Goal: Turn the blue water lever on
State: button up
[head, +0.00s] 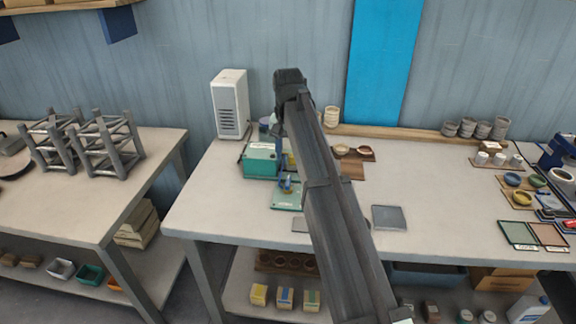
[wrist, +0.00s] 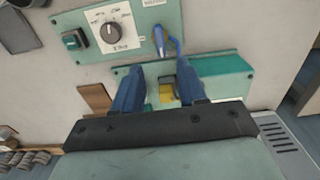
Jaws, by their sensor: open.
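The blue water lever (wrist: 158,40) shows at the top of the wrist view, on a green panel (wrist: 105,30) that also carries a grey dial and a dark green button. In the head view, a small blue part that looks like the lever (head: 287,183) sits on the green panel (head: 288,199) on the table. My gripper (wrist: 157,70) is open, with its two blue fingers apart. The lever lies just beyond the fingertips in the wrist view, and nothing is held. In the head view my arm hides part of this area.
A teal box (head: 261,160) stands beside the panel. A yellow part (wrist: 167,92) shows between the fingers in the wrist view. A white vented unit (head: 230,103) stands behind. A grey pad (head: 389,217) lies right of my arm, with clear tabletop around it.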

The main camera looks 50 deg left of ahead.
jog(key=shift+r, duration=2.15)
